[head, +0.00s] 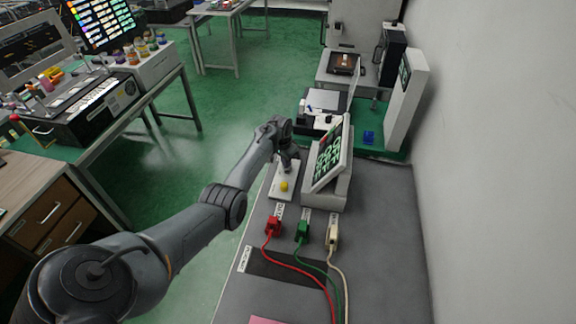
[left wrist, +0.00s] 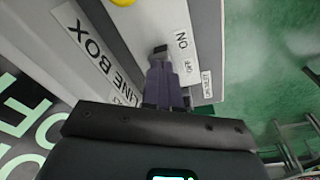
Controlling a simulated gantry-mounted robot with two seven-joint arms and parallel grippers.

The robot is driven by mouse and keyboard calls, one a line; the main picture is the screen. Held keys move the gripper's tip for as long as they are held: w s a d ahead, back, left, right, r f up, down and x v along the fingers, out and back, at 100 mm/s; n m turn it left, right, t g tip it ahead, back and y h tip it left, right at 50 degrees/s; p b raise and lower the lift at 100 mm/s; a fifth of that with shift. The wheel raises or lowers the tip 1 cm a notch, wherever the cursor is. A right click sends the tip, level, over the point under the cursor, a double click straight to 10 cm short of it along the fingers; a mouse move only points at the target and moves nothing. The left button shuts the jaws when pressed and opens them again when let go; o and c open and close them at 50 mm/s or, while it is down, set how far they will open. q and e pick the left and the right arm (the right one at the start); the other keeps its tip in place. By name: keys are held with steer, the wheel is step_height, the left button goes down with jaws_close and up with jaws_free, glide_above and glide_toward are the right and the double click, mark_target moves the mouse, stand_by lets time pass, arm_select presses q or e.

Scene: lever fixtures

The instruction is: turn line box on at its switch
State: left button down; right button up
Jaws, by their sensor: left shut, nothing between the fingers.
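The line box (head: 279,190) is a pale narrow box on the bench, with a yellow button (head: 284,186) near its front end. Its "LINE BOX" label (left wrist: 88,42) shows in the left wrist view. A small dark switch (left wrist: 160,50) stands on its face beside an "ON" label (left wrist: 182,42) and an "OFF" label (left wrist: 189,66). My left gripper (left wrist: 161,68) is shut and empty, its fingertips right at the switch; whether they touch it I cannot tell. In the head view my left gripper (head: 287,163) is over the box's far part. My right gripper is not in view.
A tilted screen panel (head: 328,160) stands close to the right of the line box. Red (head: 272,226), green (head: 302,232) and white (head: 332,234) plugs with cables sit in front. A wall is at right; green floor lies open at left.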

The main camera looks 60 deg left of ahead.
arm_select(q)
steer(key=shift+f, duration=0.5)
step_height(320, 180, up, 7)
steer(key=p, duration=0.7)
stand_by(0.5)
stand_by(0.4)
